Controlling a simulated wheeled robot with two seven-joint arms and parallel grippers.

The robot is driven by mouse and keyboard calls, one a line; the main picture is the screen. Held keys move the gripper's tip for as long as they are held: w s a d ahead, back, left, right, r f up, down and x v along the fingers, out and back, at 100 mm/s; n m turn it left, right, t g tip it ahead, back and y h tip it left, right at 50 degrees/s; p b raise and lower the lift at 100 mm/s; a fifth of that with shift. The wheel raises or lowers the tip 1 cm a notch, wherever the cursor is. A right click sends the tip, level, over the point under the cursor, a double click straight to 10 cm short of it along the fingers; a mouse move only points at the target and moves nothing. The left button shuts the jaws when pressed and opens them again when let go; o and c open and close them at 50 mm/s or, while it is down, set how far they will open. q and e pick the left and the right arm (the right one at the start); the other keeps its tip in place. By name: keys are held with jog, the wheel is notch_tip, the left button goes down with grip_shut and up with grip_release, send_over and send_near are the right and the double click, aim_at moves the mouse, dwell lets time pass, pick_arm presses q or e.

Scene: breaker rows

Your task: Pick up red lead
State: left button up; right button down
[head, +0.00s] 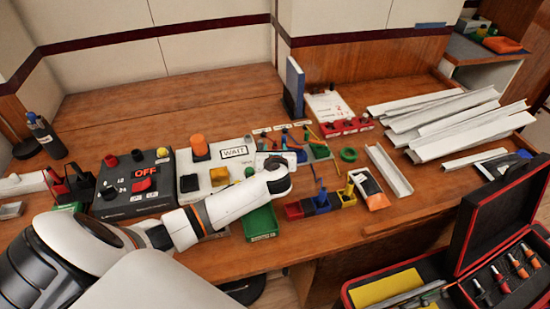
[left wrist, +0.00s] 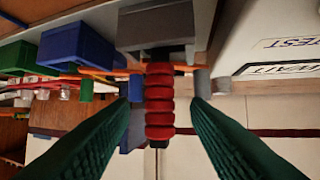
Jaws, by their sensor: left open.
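The red lead's ribbed plug (left wrist: 159,100) is in the middle of the left wrist view, its far end against a grey block (left wrist: 157,27). My left gripper (left wrist: 162,108) has its two green fingers open, one on each side of the red plug, with a gap visible on both sides. In the head view my left gripper (head: 272,163) is over the row of small coloured connectors behind the green tray, and its hand hides the red plug. My right gripper is not in view.
A blue block (left wrist: 76,47) and a green block (left wrist: 35,57) sit beside the grey one, with orange wires close by. The white WAIT box (head: 205,162) stands left of the hand. A green tray (head: 261,222) and red, blue and yellow bins (head: 320,203) are in front.

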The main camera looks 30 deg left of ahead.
aim_at(275, 147)
pick_arm(q)
jog(key=x, duration=0.3)
jog(key=shift+f, duration=0.2)
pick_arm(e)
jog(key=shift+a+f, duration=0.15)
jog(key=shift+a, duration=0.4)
pick_arm(q)
grip_shut()
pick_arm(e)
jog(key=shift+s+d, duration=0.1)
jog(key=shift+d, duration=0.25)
